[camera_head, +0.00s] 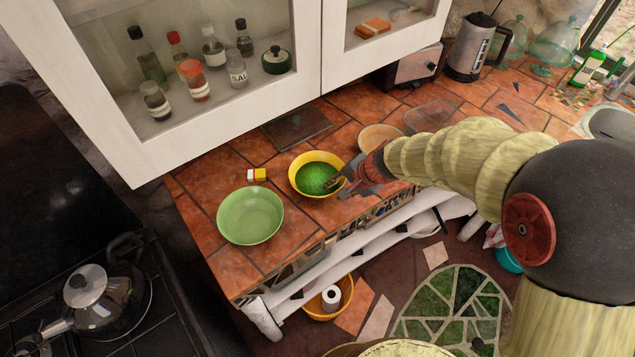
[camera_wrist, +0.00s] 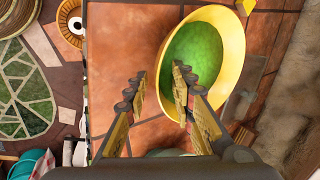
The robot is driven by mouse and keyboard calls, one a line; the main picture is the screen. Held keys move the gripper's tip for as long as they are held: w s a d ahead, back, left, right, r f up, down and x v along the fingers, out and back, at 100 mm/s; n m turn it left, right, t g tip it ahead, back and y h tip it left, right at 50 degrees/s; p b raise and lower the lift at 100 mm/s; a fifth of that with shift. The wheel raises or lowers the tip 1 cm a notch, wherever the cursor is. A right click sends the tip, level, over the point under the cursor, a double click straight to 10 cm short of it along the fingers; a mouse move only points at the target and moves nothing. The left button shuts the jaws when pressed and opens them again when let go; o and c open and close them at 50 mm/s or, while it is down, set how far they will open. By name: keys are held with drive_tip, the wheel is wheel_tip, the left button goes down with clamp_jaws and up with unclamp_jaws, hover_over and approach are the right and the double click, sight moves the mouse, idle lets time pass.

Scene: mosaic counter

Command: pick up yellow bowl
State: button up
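The yellow bowl (camera_head: 296,178) stands upright on the tiled counter, with a green inside, between a green bowl on its left and a tan bowl on its right. My gripper (camera_head: 338,183) is at the bowl's right front rim. In the wrist view the yellow bowl (camera_wrist: 232,38) fills the upper right. There my gripper (camera_wrist: 158,82) is open, its two fingers spread apart. The right fingertip overlaps the bowl's near rim and green inside; the left fingertip is outside, over the tiles. I cannot tell whether either finger touches the bowl.
The green bowl (camera_head: 250,215) and a small yellow-and-white box (camera_head: 257,175) are left of the yellow bowl. The tan bowl (camera_head: 380,137) is close behind my gripper. The wall cabinet (camera_head: 230,100) overhangs the back of the counter (camera_head: 205,185). The counter's front edge is close.

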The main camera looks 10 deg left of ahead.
drive_tip(key=shift+w+a+f, duration=0.1)
drive_tip(key=shift+a+f, duration=0.1)
drive_tip(key=shift+f, duration=0.2)
drive_tip(key=shift+r, duration=0.1)
drive_tip(key=shift+c, duration=0.9)
drive_tip(key=c, duration=0.4)
clamp_jaws()
